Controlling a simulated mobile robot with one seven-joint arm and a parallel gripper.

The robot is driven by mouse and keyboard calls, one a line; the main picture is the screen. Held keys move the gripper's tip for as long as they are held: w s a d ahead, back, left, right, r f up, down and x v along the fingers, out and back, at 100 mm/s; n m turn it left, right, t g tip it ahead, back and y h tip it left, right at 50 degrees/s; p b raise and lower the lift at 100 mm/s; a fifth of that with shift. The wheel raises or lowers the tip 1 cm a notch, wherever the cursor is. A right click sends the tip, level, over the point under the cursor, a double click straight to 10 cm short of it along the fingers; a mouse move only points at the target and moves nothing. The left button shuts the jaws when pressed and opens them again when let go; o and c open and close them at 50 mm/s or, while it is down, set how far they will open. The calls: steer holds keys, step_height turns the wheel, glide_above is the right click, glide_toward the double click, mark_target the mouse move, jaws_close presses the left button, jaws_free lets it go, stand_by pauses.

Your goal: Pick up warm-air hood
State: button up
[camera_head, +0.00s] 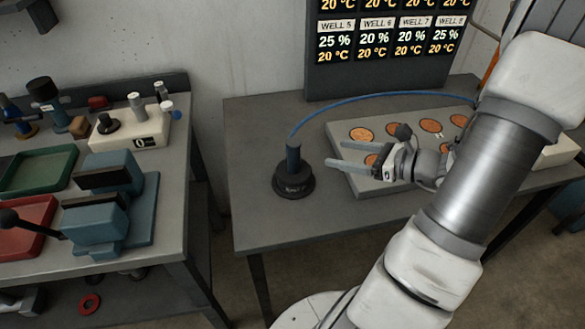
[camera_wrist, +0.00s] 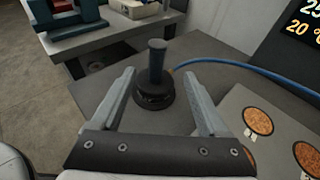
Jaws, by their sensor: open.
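The warm-air hood (camera_head: 293,179) is a dark round base with an upright blue-grey handle, standing on the grey table (camera_head: 255,118). A blue hose runs from it to the back right. In the wrist view the hood (camera_wrist: 155,92) stands upright beyond and between my open fingertips. My gripper (camera_head: 334,157) is open and empty, its fingers pointing left toward the hood from its right side. It is apart from the hood. In the wrist view my gripper's two fingers (camera_wrist: 160,80) show clearly, with nothing between their pads that I can see touching.
A pale plate with round copper-coloured wells (camera_head: 362,135) lies under and behind my gripper. A dark display board (camera_head: 380,45) stands behind it. The blue hose (camera_head: 380,96) arches over the table. A left bench holds a blue vise (camera_head: 105,205) and trays. The table's front left is clear.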

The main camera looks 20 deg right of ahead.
steer(key=x, duration=1.1)
steer(key=shift+a+f+b, duration=0.1)
steer(key=shift+b, duration=0.2)
glide_above(285, 165)
steer(key=shift+a+f, duration=0.1)
steer(key=shift+f, duration=0.75)
jaws_close()
